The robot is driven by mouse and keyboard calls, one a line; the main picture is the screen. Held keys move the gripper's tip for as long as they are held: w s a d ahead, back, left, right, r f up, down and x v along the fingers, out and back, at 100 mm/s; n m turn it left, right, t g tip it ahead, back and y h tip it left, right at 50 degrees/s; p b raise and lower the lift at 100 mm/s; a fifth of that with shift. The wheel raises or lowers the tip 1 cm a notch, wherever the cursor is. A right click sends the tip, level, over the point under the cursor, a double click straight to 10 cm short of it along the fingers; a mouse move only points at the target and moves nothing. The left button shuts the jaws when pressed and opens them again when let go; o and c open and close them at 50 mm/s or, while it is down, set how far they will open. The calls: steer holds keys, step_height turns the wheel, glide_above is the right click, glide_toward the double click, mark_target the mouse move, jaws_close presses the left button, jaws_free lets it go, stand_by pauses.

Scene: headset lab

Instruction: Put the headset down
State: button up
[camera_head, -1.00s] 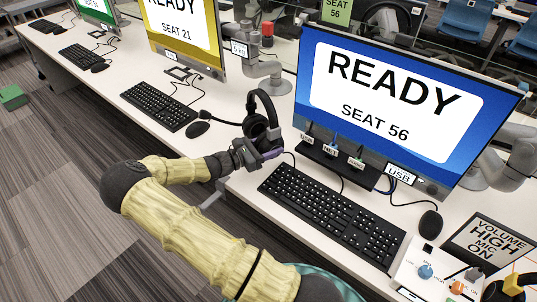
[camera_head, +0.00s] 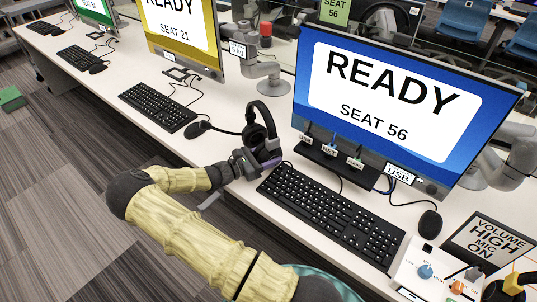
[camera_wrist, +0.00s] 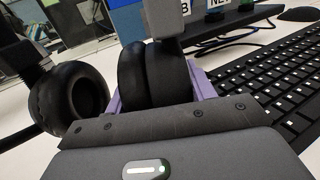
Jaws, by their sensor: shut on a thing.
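The black headset (camera_head: 262,125) stands upright at the desk edge, left of the seat 56 monitor, with its headband up and its microphone boom pointing left. My gripper (camera_head: 256,160) is shut on the headset's near side. In the wrist view the purple fingers (camera_wrist: 193,82) sit on both sides of one black ear cup (camera_wrist: 150,75). The other ear cup (camera_wrist: 68,98) is to the left, outside the fingers. The headset is at or just above the white desk (camera_head: 222,133); I cannot tell whether it touches.
A black keyboard (camera_head: 330,216) lies close to the right of my gripper. The seat 56 monitor (camera_head: 395,95) stands behind it, with a labelled port bar (camera_head: 330,160) below. Another keyboard (camera_head: 157,107) and a mouse (camera_head: 197,129) lie to the left. A control box (camera_head: 435,272) is at the right.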

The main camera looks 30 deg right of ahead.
steer(key=o, duration=1.1)
steer(key=shift+r, duration=0.25)
steer(key=a, duration=1.2)
steer(key=shift+w, duration=0.25)
steer(key=shift+s, duration=0.1)
